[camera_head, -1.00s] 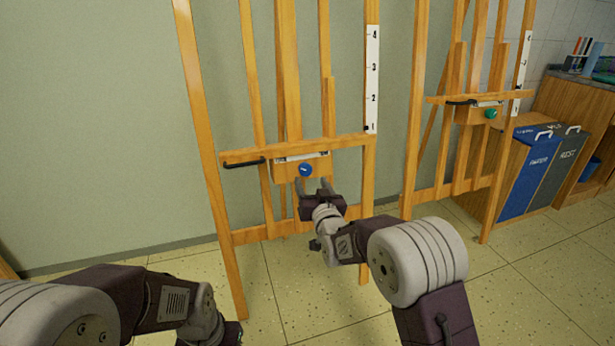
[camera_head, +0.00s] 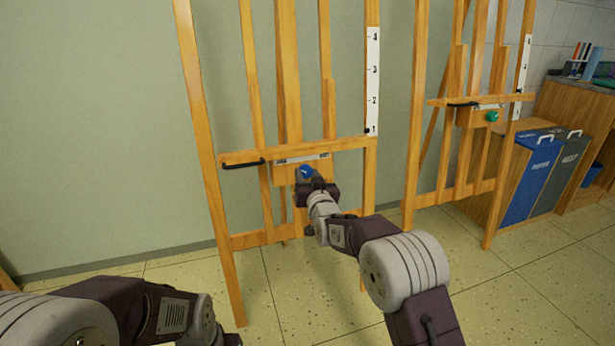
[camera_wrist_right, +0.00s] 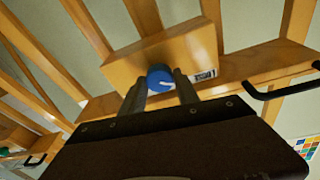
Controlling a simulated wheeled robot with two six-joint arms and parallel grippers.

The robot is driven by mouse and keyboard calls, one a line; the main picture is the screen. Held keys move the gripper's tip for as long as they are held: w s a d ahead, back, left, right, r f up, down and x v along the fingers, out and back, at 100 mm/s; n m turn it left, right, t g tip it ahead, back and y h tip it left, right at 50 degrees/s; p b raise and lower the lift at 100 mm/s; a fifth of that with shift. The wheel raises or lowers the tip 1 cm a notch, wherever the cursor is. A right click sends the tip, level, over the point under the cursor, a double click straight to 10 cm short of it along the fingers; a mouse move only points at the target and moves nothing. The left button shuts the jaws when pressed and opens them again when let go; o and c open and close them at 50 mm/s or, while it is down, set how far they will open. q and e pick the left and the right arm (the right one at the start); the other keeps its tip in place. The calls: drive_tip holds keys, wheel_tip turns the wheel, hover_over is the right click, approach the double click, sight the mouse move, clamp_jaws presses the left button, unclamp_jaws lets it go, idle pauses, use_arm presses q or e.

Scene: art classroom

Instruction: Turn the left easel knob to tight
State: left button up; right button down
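The left easel (camera_head: 203,110) is wooden and stands against the wall. Its blue knob (camera_head: 305,171) with a white pointer mark sits on a wooden block (camera_head: 284,174) below the label strip. In the right wrist view the blue knob (camera_wrist_right: 160,78) lies between the tips of the two fingers. My right gripper (camera_head: 314,180) is at the knob with one finger on each side; the fingers look close to or touching it, and whether they are clamped is unclear. My left gripper (camera_head: 230,341) is low at the bottom edge, mostly cut off.
A second easel (camera_head: 412,110) with a green knob (camera_head: 492,116) stands to the right. A black handle (camera_head: 243,164) sticks out left of the blue knob. Blue (camera_head: 532,175) and grey bins (camera_head: 563,170) stand at the far right. The floor in front is clear.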

drive_tip(key=shift+m, duration=0.4)
drive_tip(key=shift+r+m+h+p, duration=0.15)
drive_tip(key=shift+m+h+p, duration=0.15)
drive_tip(key=shift+m+p, duration=0.65)
drive_tip(key=m, duration=0.3)
drive_tip(key=shift+a+h+p, duration=0.1)
drive_tip(key=shift+h+p, duration=0.2)
drive_tip(key=shift+p, duration=0.05)
drive_tip(key=m+g+p, duration=0.1)
drive_tip(key=m, duration=0.3)
drive_tip(key=shift+h, duration=0.4)
drive_tip(key=m, duration=0.3)
drive_tip(key=shift+g+p, duration=0.3)
drive_tip(key=shift+r+m, duration=0.1)
drive_tip(key=shift+m, duration=1.15)
drive_tip(key=m+g, duration=0.1)
drive_tip(key=m, duration=0.1)
drive_tip(key=shift+m, duration=0.3)
drive_tip(key=m+g+b, duration=0.1)
drive_tip(key=m, duration=0.4)
drive_tip(key=shift+m+y, duration=0.4)
